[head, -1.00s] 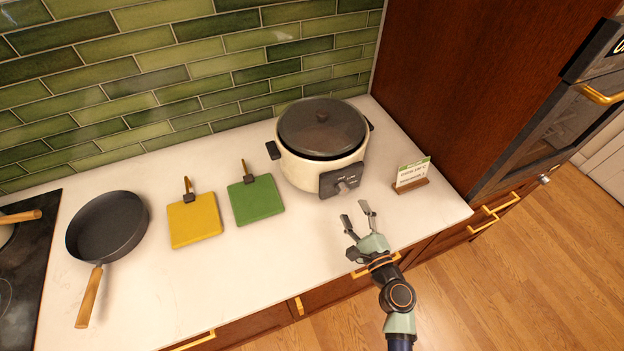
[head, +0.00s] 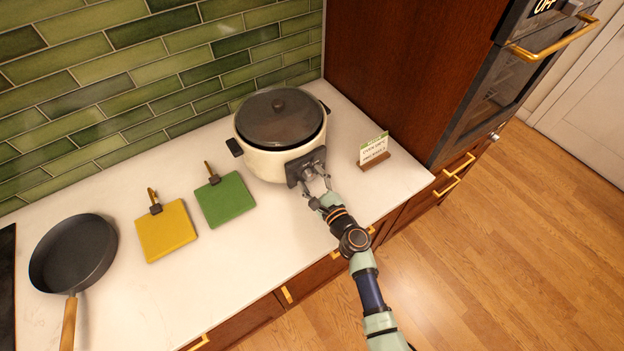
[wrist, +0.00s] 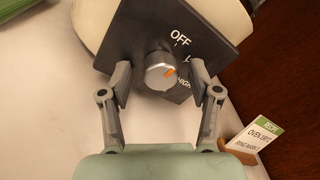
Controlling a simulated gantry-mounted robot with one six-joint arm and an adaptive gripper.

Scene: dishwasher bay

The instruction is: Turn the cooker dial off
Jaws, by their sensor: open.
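The cream cooker (head: 262,164) with a dark lid stands on the counter in the head view. Its dark control panel (head: 293,172) faces my gripper (head: 316,180). My gripper (wrist: 165,85) is open, with one finger on each side of the dial. Gaps show between the fingers and the dial. In the head view the gripper hides most of the dial.
A small sign card on a wooden stand (head: 373,152) is close at the right of the gripper. A green board (head: 226,200), a yellow board (head: 166,232) and a pan (head: 72,254) lie to the left. A tall wooden cabinet (head: 400,70) stands behind at right.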

